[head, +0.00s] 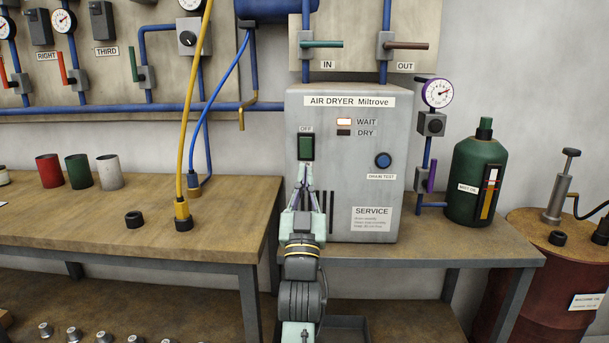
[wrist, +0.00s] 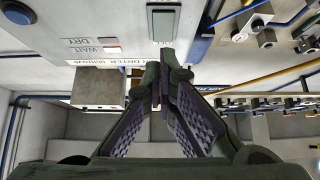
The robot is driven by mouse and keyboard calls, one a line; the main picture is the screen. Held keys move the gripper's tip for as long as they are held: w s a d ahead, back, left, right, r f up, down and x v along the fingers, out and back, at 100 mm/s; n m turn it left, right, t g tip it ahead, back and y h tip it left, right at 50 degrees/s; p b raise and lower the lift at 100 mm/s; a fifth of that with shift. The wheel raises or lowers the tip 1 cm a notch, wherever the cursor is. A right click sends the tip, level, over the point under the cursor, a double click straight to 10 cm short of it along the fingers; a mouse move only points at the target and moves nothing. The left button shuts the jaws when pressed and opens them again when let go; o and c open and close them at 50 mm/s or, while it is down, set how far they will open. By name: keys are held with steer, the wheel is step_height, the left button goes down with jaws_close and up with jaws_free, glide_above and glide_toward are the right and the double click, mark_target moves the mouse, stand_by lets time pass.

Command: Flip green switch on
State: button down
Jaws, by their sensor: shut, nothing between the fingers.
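The green switch (head: 305,147) is a dark green rocker in a dark frame on the front of the grey air dryer (head: 340,112). A label reading OFF (head: 306,129) sits just above it. The switch also shows at the top of the wrist view (wrist: 163,22), where the picture is upside down. My gripper (head: 306,170) is shut and empty, its fingertips at the lower edge of the switch in the head view. In the wrist view my gripper (wrist: 160,75) shows its tips close together near the panel. I cannot tell whether they touch the switch.
The WAIT lamp (head: 344,122) is lit and the DRY lamp (head: 343,133) is dark. A blue drain test button (head: 383,160) is to the right. A yellow hose (head: 193,110) hangs to the left. A green bottle (head: 476,180) stands right of the dryer.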

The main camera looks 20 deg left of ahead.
steer(key=s+d+f+b, duration=0.1)
steer(key=s+f+b, duration=0.1)
steer(key=s+f, duration=0.2)
step_height(320, 180, down, 3)
steer(key=shift+d+f, duration=0.1)
steer(key=shift+d, duration=0.05)
